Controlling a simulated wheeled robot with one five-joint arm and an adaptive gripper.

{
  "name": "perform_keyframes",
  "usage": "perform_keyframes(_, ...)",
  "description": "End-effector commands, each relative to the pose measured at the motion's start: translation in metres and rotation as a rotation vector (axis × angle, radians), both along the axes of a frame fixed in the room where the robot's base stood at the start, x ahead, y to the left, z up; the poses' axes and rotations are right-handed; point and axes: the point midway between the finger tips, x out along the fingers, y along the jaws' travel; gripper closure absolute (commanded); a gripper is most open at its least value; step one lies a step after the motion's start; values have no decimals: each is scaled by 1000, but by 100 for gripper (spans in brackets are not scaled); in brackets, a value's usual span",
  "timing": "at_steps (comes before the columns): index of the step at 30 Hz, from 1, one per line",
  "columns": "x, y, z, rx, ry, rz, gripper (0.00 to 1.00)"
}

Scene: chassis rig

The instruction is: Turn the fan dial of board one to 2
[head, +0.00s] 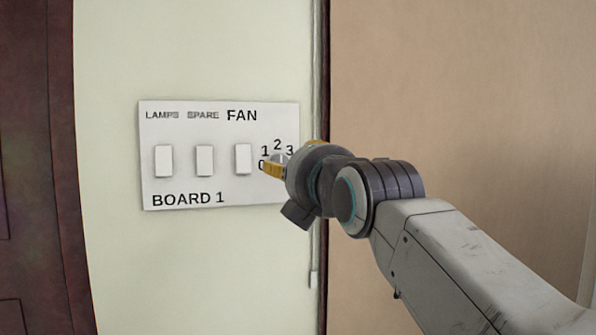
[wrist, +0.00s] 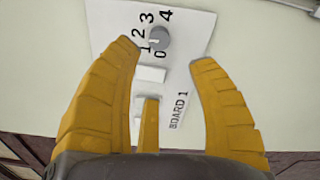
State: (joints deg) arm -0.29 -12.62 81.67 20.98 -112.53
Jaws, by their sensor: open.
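Board one (head: 222,190) is a white wall panel with the labels LAMPS, SPARE, FAN and BOARD 1; it also shows in the wrist view (wrist: 186,75). The grey round fan dial (wrist: 159,38) sits near its end, with the numbers 0 to 4 around it. Which number it points at is not clear. In the head view my gripper hides most of the dial. My gripper (head: 272,169) is in front of the dial side of the board. In the wrist view my gripper (wrist: 165,53) has its yellow fingers spread and empty, with the dial just beyond the tips.
Three white rocker switches, the left (head: 164,161), the middle (head: 204,160) and the right (head: 242,158), stand in a row left of the dial. A vertical conduit (head: 317,80) runs beside the board. A dark red door (head: 35,160) is at the far left.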

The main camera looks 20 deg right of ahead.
Motion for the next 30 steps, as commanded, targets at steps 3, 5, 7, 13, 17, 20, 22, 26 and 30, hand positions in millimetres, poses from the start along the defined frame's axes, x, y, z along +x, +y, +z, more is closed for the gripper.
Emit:
perform_keyframes(3, -9, 0, 0, 0, 0, 0, 47)
perform_keyframes(5, -11, 0, -1, 0, 1, 0, 47)
perform_keyframes(7, -13, 0, -1, 0, 1, 1, 47)
perform_keyframes(13, -14, 0, -1, 0, 2, 0, 47)
perform_keyframes(17, -14, 0, -1, 0, 2, 0, 47)
perform_keyframes(20, -14, 0, -1, 0, 2, 0, 47)
perform_keyframes(22, -14, 0, -1, 3, 1, 1, 47)
perform_keyframes(26, -14, 0, -1, 57, 3, 0, 47)
perform_keyframes(30, -14, 0, -4, 233, 18, -2, 47)
